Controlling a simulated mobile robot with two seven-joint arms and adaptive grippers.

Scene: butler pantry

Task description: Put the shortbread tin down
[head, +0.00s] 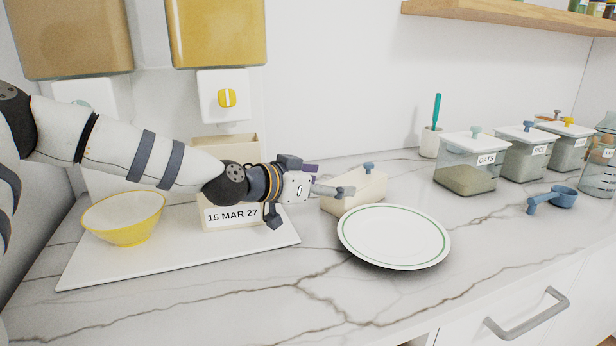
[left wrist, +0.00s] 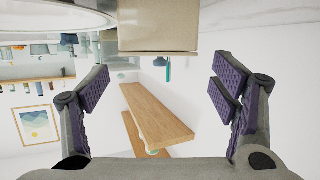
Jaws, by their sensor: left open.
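A cream, box-like container with a blue knob (head: 368,186), which I take to be the shortbread tin, appears to stand on the marble counter behind the plate. No name shows on it. My left gripper (head: 345,191) is open at its left end, and the fingers overlap it in the head view. In the left wrist view, a beige box face (left wrist: 158,28), probably the same tin, lies ahead of the open fingers (left wrist: 165,90), with clear space between them. I cannot tell if a finger touches it. My right gripper is not in view.
A white plate with a green ring (head: 394,236) lies just in front of the tin. A white board (head: 120,268) holds a yellow bowl (head: 124,218) and a cream box labelled 15 MAR 27 (head: 231,216). Jars (head: 466,163) and a blue scoop (head: 552,198) stand right. The front counter is bare.

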